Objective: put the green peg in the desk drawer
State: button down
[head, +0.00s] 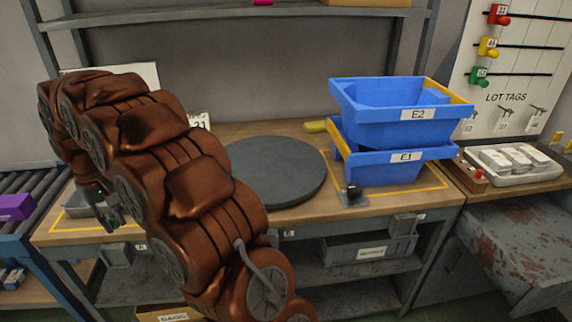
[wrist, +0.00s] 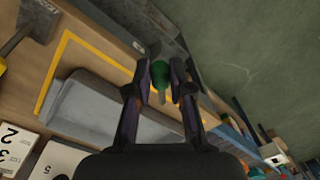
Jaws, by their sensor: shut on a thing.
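My gripper (wrist: 163,88) is shut on a green peg (wrist: 161,72), whose rounded green end and paler shaft show between the fingers in the wrist view. In the head view my gripper (head: 110,222) is at the front left of the wooden desk (head: 300,222), partly hidden behind my arm. A grey, drawer-like box with a label (head: 368,248) is under the desk top at the right. I cannot tell whether it is the desk drawer.
A grey tray (wrist: 95,110) is beside my gripper on the desk. A dark round plate (head: 275,170) is mid-desk. Stacked blue bins (head: 390,165) stand at the right. Another green peg (head: 479,76) is on the wall board. A roller conveyor (head: 30,190) is at the left.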

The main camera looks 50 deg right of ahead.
aim_at(522, 266)
jog(key=k, duration=0.85)
jog(key=z, duration=2.5)
jog(key=i, duration=0.5)
jog(key=z, duration=0.05)
